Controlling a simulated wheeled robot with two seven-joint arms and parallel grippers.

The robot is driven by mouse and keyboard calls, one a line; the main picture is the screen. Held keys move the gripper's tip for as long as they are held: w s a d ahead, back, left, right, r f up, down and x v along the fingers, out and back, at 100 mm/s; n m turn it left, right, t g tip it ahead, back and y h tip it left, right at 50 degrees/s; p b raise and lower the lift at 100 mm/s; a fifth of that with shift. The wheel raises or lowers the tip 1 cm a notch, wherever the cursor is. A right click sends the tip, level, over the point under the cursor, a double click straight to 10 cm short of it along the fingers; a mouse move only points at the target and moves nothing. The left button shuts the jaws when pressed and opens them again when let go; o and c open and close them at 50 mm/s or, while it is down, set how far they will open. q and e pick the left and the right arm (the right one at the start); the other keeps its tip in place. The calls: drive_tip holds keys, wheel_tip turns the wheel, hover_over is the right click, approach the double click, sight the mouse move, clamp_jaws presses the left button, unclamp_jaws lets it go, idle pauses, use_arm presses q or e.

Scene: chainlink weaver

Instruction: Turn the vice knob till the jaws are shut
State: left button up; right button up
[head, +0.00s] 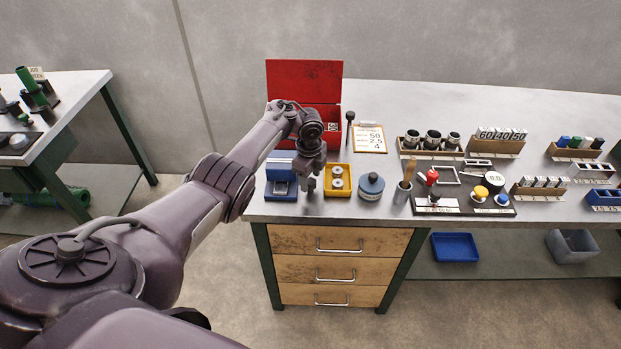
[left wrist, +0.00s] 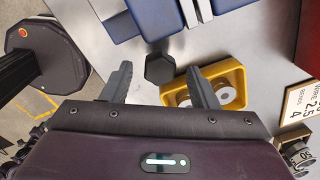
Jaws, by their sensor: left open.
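The blue vice (head: 281,187) sits near the left front corner of the bench, partly behind my arm's gripper in depth. In the left wrist view its blue body (left wrist: 157,18) is at the top, with pale metal jaw faces and a narrow gap between them. The dark, many-sided vice knob (left wrist: 159,69) sticks out below the body. My left gripper (head: 307,187) points down just right of the vice. In the left wrist view its open fingers (left wrist: 159,76) stand on either side of the knob, with space on both sides. My right gripper is not in view.
A yellow tray (head: 338,194) with metal rings stands close right of the gripper; it shows behind the right finger in the left wrist view (left wrist: 235,75). A red box (head: 304,82) stands behind. A round grey-blue container (head: 371,187) is farther right.

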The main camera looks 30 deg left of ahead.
sight(310, 182)
use_arm(q)
wheel_tip(310, 182, up, 6)
drive_tip(key=shift+s+r+p, duration=0.1)
drive_tip(key=shift+r+p, duration=0.15)
drive_tip(key=shift+p, duration=0.15)
idle(0.4)
